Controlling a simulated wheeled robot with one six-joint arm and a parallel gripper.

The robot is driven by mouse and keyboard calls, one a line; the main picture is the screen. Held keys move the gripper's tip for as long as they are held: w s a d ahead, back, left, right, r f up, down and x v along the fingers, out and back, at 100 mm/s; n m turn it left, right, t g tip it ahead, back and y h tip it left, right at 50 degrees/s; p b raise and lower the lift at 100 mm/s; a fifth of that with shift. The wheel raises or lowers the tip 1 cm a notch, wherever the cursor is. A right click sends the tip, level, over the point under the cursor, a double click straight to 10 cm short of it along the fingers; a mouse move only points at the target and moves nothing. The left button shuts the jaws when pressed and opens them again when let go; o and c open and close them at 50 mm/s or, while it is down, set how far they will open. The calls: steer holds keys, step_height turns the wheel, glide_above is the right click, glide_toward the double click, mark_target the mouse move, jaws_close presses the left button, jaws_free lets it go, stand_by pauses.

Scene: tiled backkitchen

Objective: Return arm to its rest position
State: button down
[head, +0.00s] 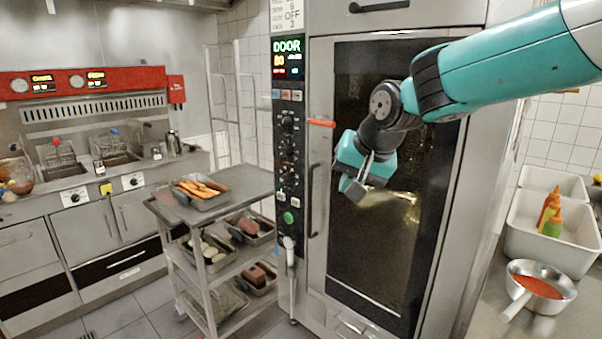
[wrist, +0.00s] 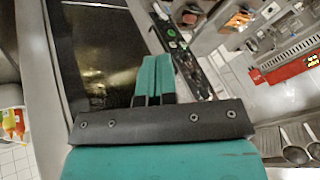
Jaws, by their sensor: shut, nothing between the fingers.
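My teal and black arm reaches in from the upper right in the head view. My gripper (head: 354,188) hangs in front of the tall oven's dark glass door (head: 392,190), near its left side. The fingers are together with nothing between them. In the wrist view my gripper (wrist: 155,66) shows as two teal fingers side by side, shut and empty. The oven door looks closed, and its display reads DOOR. The vertical door handle (head: 315,200) is left of and below my gripper, apart from it in the picture.
A steel trolley (head: 222,190) with several food trays stands left of the oven. Fryers (head: 90,165) line the left wall. At right, a counter holds a pan of red sauce (head: 541,287) and a white tub (head: 585,246) with sauce bottles. Floor shows in front of the fryers.

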steer(key=s+d+f+n+g, duration=0.1)
steer(key=s+d+f+n, duration=0.1)
steer(key=s, duration=0.8)
steer(key=s+d+f+n+g+b, duration=0.1)
steer(key=s+n, duration=0.3)
steer(key=s, duration=0.7)
steer(key=s+d+f+n+g, duration=0.2)
steer(key=s+d+f+g, duration=0.1)
steer(key=s, duration=0.8)
steer(key=shift+f+n+y+b, duration=0.3)
steer(key=shift+f+n+y, duration=0.1)
